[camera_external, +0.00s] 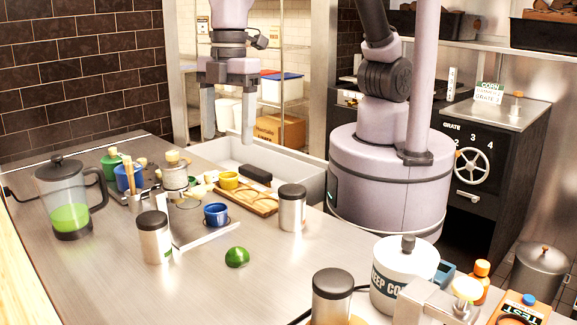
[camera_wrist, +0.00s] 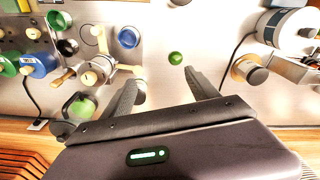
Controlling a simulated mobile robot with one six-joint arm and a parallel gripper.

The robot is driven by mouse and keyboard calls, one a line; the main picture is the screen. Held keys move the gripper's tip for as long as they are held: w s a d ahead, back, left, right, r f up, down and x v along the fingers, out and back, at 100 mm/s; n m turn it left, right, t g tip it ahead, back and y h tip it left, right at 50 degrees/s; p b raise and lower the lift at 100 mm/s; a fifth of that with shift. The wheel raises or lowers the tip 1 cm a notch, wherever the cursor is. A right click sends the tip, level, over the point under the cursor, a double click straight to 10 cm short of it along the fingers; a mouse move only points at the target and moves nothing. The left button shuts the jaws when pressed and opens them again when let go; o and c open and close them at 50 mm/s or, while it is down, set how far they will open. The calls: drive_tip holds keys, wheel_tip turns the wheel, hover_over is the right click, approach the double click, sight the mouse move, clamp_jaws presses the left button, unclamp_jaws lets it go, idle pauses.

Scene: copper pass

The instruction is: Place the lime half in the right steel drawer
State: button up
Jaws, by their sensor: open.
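The green lime half (camera_external: 237,257) lies on the steel counter, in front of the blue cup. It also shows in the wrist view (camera_wrist: 175,58), ahead of the fingertips and apart from them. My gripper (camera_external: 228,138) is open and empty, pointing down and raised high near the counter's far side. In the wrist view its two fingers (camera_wrist: 160,77) stand apart with nothing between them. One open steel drawer (camera_external: 311,188) shows at the counter's far edge, with a black object (camera_external: 255,174) in it. I cannot tell whether it is the right one.
A blue cup (camera_external: 215,214), a wooden tray (camera_external: 247,201) and steel-bodied canisters (camera_external: 292,212) (camera_external: 154,242) stand around the lime. A glass pitcher (camera_external: 70,205) of green liquid is at left. A white crock (camera_external: 402,280) is at front right. The front left counter is clear.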

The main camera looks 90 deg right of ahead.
drive_tip(key=s+a+f+n, duration=0.1)
drive_tip(key=a+f+n, duration=0.25)
drive_tip(key=a, duration=0.35)
drive_tip(key=b, duration=0.4)
hover_over(237, 248)
drive_tip(key=shift+g+h, duration=0.3)
drive_tip(key=shift+h, duration=0.1)
wheel_tip(237, 248, down, 13)
drive_tip(key=shift+r, duration=0.1)
wheel_tip(237, 248, down, 6)
drive_tip(key=b, duration=0.2)
drive_tip(key=shift+r+b, duration=0.15)
drive_tip(key=shift+b, duration=0.2)
drive_tip(key=shift+r, duration=0.15)
drive_tip(key=c, duration=0.9)
